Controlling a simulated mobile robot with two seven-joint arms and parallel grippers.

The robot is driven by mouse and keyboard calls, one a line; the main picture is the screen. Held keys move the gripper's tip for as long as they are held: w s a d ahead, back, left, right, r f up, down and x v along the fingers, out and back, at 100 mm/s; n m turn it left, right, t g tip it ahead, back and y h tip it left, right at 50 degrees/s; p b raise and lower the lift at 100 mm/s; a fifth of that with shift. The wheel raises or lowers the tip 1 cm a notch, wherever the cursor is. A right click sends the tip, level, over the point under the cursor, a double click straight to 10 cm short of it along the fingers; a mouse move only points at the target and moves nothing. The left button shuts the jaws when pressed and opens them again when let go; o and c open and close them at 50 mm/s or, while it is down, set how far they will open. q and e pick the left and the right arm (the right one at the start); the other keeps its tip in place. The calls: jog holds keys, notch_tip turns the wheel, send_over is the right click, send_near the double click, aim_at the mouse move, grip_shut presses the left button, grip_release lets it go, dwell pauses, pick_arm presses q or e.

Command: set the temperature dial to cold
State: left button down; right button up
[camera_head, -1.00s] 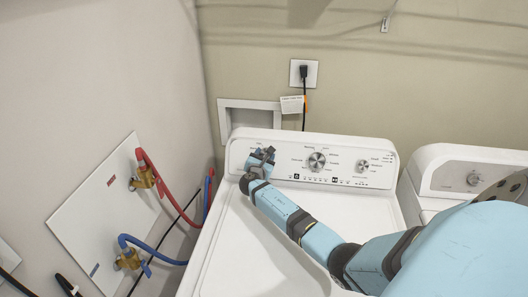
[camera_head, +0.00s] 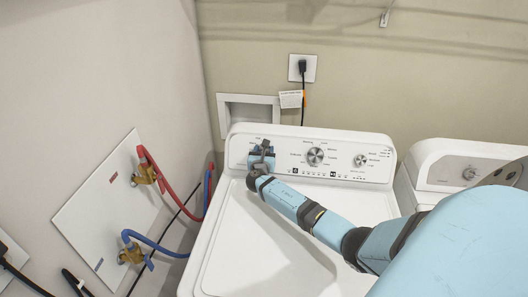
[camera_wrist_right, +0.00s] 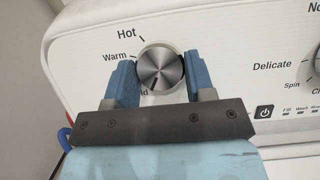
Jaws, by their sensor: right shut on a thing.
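The temperature dial (camera_wrist_right: 161,68) is a round silver knob on the white washer's control panel. Hot is printed above it, Warm at its left, and a partly hidden label ending in "ld" at its lower left. The dark pointer mark on its face points down and slightly left, close to the "ld" label. My right gripper (camera_wrist_right: 160,76) has its blue fingers on the left and right sides of the dial and is shut on it. In the head view my right gripper (camera_head: 262,154) covers the dial at the panel's left end. My left gripper is not in view.
A larger cycle knob (camera_head: 316,156) and a smaller knob (camera_head: 360,160) sit farther right on the panel. A power button (camera_wrist_right: 264,112) is right of my gripper. A second white machine (camera_head: 450,172) stands at the right. Red (camera_head: 160,174) and blue hoses (camera_head: 160,245) run at the left.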

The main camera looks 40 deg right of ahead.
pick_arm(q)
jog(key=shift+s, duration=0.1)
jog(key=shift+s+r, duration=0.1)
pick_arm(e)
jog(key=o, duration=0.9)
jog(key=shift+s+a+f, duration=0.1)
jog(key=shift+s+a, duration=0.05)
jog(key=shift+a, duration=0.1)
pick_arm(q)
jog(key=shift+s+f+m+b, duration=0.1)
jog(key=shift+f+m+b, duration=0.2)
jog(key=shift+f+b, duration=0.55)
pick_arm(e)
jog(key=v, duration=1.3)
jog(key=shift+s, duration=0.1)
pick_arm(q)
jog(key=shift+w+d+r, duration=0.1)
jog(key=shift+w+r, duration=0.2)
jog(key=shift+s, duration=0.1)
pick_arm(e)
jog(key=shift+a, duration=0.15)
